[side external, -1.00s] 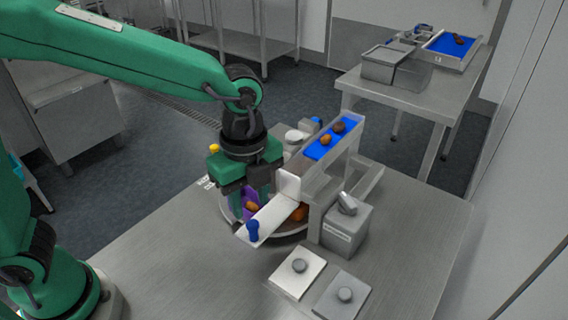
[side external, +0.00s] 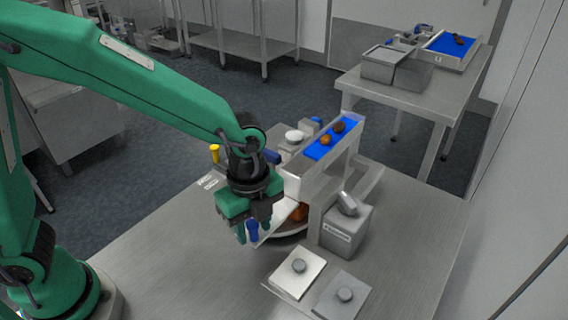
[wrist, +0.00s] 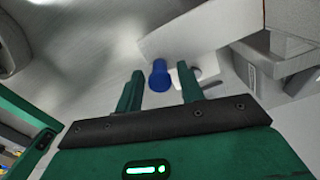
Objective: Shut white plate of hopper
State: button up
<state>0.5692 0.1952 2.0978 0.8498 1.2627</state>
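The white plate (side external: 279,214) slopes down from the front of the hopper (side external: 320,178), which is a raised chute with a blue bed. A blue knob (side external: 252,229) stands at the plate's outer end. My gripper (side external: 254,235) is at that end and hides much of the plate in the side view. In the wrist view my gripper (wrist: 160,70) is open, its green fingers on either side of the blue knob (wrist: 160,77), with gaps visible. The white plate (wrist: 195,32) extends to the upper right there. Whether the fingers touch the knob cannot be told.
Brown dates (side external: 326,140) lie on the chute's blue bed. A round tray (side external: 288,234) is partly visible below the plate. A grey box (side external: 346,235) and a white pad with a knob (side external: 297,272) stand to the right. The front left table is clear.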

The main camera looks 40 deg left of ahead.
aim_at(283, 211)
jog(key=shift+f, duration=0.4)
grip_shut()
jog(key=shift+w, duration=0.1)
jog(key=w, duration=0.9)
jog(key=shift+r, duration=0.1)
grip_release()
